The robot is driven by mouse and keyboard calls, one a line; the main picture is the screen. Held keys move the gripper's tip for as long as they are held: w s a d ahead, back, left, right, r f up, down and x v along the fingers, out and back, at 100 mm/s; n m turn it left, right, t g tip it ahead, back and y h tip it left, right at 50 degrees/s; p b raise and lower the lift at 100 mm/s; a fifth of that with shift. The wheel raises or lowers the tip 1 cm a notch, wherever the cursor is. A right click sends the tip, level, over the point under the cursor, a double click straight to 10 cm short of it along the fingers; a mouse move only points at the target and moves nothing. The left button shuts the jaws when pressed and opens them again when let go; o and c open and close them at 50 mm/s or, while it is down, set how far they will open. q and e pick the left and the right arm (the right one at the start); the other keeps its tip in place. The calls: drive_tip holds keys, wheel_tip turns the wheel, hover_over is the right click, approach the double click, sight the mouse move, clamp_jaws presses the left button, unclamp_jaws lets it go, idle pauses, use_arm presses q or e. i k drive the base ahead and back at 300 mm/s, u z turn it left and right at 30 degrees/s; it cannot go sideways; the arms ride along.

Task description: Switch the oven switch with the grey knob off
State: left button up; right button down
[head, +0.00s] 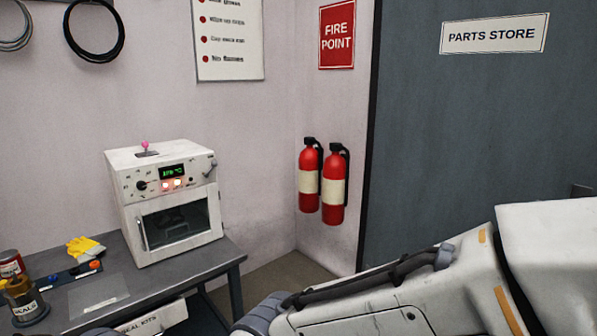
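The white oven (180,155) stands on the grey table against the wall. A lever switch with a pink knob (146,145) sticks up from its top. Another small lever (210,170) with a greyish end is at the upper right edge of the oven; its exact setting is too small to tell. The front panel has a green lit display (173,170), a black dial (141,185) and two glowing red-orange buttons (172,184). The oven door below, with a dark window, looks shut. Neither gripper is in view; only parts of my white right arm cross the lower right.
A seal kits box (153,318) sits below. Two fire extinguishers (322,183) hang right of the oven. Wall space above the oven is clear.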

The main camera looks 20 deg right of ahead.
sight(214, 163)
drive_tip(key=z, duration=0.2)
drive_tip(key=k, duration=0.2)
drive_tip(key=z, duration=0.6)
drive_tip(key=i, duration=1.35)
drive_tip(key=u, duration=0.85)
drive_tip(key=i, duration=0.55)
drive_tip(key=u, duration=0.6)
